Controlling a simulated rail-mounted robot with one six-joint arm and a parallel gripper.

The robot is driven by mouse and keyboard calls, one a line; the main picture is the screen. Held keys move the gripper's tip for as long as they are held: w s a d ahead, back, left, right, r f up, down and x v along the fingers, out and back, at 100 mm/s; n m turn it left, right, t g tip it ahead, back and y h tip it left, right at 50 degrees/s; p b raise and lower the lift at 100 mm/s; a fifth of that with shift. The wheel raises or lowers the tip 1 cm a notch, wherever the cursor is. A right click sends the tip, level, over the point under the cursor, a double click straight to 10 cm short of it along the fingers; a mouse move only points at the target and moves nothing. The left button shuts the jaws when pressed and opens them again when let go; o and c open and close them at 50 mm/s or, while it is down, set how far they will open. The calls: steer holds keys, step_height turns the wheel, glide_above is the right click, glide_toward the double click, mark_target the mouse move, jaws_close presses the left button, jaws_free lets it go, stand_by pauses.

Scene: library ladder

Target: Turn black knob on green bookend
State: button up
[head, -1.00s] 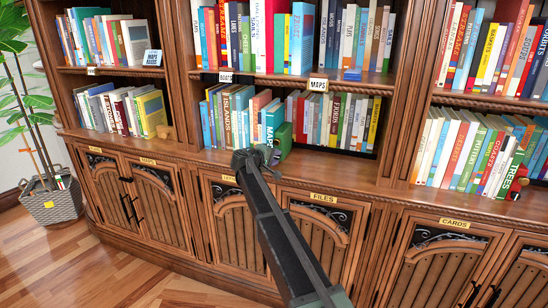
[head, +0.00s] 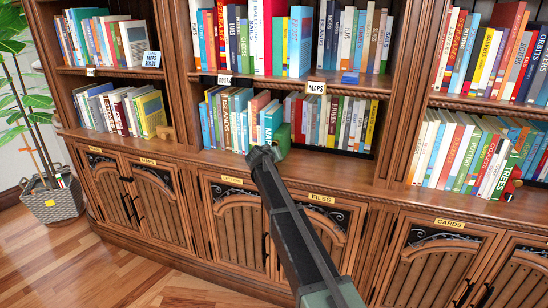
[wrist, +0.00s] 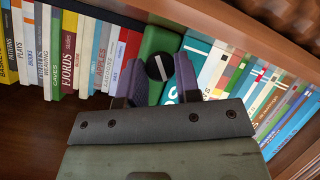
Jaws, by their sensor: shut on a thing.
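The green bookend (wrist: 160,42) stands between rows of books on the lower shelf. Its round black knob (wrist: 159,68) faces the wrist camera and carries a slanted white line. My gripper (wrist: 160,76) has one finger on each side of the knob and is shut on it. In the head view the green bookend (head: 283,140) shows beside my gripper (head: 263,153), which hides the knob there.
Books (wrist: 75,55) stand to the left of the bookend, and teal and blue books (wrist: 215,60) stand close on its right in the wrist view. The shelf boards and the cabinet ledge (head: 330,172) bound the space.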

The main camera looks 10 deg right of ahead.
steer(key=m+y, duration=0.1)
steer(key=m+t+y, duration=0.1)
steer(key=shift+s+d+f+m+b, duration=0.15)
steer(key=shift+s+m+b, duration=0.05)
steer(key=shift+m+b, duration=0.1)
steer(key=shift+m+t+y+b, duration=0.4)
steer(key=shift+m+t+y, duration=0.3)
steer(key=shift+m, duration=0.3)
steer(key=o, duration=0.6)
steer(key=shift+w, duration=0.1)
steer(key=shift+o, duration=0.2)
steer(key=p+v, duration=0.4)
steer(key=v, duration=0.7)
